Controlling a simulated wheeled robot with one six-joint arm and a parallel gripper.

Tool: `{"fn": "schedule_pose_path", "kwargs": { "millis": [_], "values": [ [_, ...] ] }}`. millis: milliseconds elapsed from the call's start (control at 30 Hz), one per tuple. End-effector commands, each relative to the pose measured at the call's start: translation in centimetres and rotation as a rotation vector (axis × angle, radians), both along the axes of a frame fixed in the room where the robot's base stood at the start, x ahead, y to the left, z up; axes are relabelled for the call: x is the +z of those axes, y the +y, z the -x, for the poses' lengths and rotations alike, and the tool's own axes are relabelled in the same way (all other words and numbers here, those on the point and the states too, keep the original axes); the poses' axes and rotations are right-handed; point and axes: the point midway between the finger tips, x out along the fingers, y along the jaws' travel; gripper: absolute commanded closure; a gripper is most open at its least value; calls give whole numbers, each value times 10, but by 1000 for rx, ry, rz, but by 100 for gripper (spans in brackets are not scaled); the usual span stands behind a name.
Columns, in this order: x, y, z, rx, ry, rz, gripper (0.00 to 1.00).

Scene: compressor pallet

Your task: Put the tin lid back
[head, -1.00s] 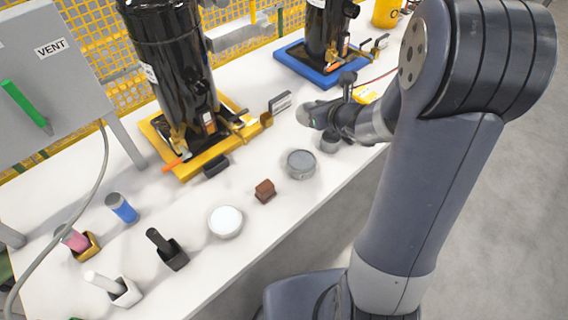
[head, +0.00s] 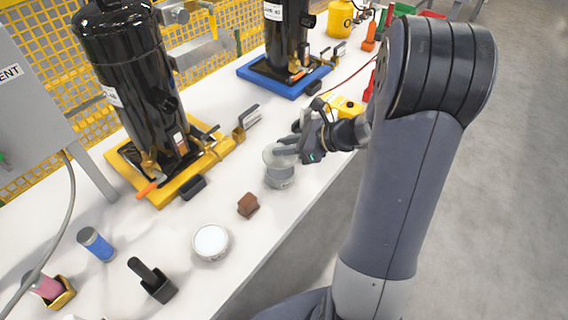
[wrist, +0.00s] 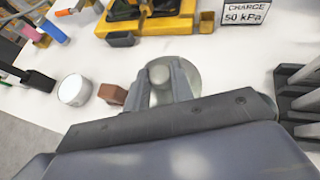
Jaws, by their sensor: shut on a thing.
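My gripper (head: 288,149) is shut on the tin lid (head: 271,155), a pale grey round disc. In the wrist view the lid (wrist: 190,75) shows between and beyond the fingers, its round knob (wrist: 159,73) between them. The grey tin (head: 279,177) stands on the white bench directly below the lid in the head view. The lid and fingers cover much of the tin's top. I cannot tell whether lid and tin touch. In the wrist view the tin is hidden.
A brown block (head: 248,205) and a round tin with a white top (head: 211,242) stand nearby along the bench's front edge. A black compressor on a yellow pallet (head: 222,147) is behind left. Another compressor sits on a blue pallet (head: 290,88) farther back.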

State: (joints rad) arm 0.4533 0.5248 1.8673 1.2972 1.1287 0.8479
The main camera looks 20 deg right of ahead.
Motion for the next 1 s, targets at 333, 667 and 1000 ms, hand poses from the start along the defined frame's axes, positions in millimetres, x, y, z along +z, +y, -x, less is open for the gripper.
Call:
{"fn": "schedule_pose_path", "kwargs": {
  "millis": [333, 667, 1000],
  "values": [
    [-38, 0, 0, -2, 2, -3, 100],
    [-53, 0, 0, -1, -2, 1, 100],
    [-56, 0, 0, -1, -2, 1, 64]
  ]
}}
